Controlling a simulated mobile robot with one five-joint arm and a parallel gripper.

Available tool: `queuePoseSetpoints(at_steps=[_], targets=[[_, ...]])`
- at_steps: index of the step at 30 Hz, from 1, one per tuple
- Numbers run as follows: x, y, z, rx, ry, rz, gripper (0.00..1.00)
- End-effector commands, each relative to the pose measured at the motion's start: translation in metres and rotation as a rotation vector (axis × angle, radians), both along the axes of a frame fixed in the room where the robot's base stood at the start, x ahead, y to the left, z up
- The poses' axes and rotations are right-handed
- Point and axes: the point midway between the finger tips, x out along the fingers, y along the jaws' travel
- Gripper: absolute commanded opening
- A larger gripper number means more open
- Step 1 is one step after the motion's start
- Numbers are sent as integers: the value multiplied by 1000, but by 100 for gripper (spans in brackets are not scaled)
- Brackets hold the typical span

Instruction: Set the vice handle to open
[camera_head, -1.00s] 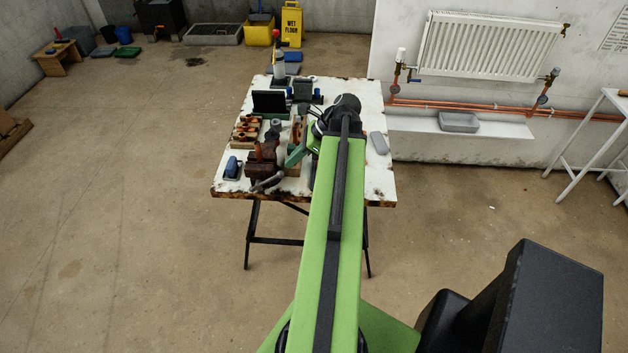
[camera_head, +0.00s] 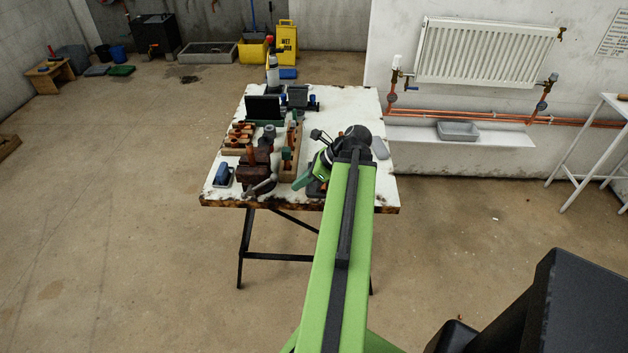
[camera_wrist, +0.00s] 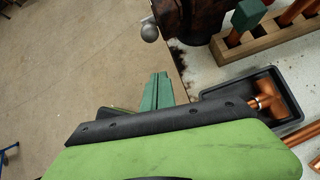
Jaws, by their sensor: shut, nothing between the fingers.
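The brown vice (camera_head: 254,168) stands at the near left part of the white workbench (camera_head: 345,102). Its grey metal handle (camera_head: 263,187) slants across the vice's front near the bench edge. In the wrist view the vice (camera_wrist: 200,16) is cut off at the top, and a round ball end of the handle (camera_wrist: 149,31) sticks out on its left. My gripper (camera_head: 302,181), with green fingers, is to the right of the vice, apart from the handle. In the wrist view the shut green fingers (camera_wrist: 157,92) are below the ball end and hold nothing.
A black tray (camera_wrist: 287,118) with a copper fitting lies beside my gripper. A blue object (camera_head: 223,175) sits left of the vice. A bottle (camera_head: 272,72) stands at the back.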

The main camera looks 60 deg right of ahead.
Motion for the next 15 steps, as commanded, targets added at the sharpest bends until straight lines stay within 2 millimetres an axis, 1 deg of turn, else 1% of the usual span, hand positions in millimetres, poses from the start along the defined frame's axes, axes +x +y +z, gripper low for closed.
queuePoseSetpoints(at_steps=[1,2,3,6,10,15], targets=[[7,4,-5,0,0,3,0],[12,5,6,0,0,4,0],[17,7,10,0,0,4,0],[28,11,15,1,0,3,0],[35,13,17,1,0,2,0],[36,14,16,1,0,2,0]])
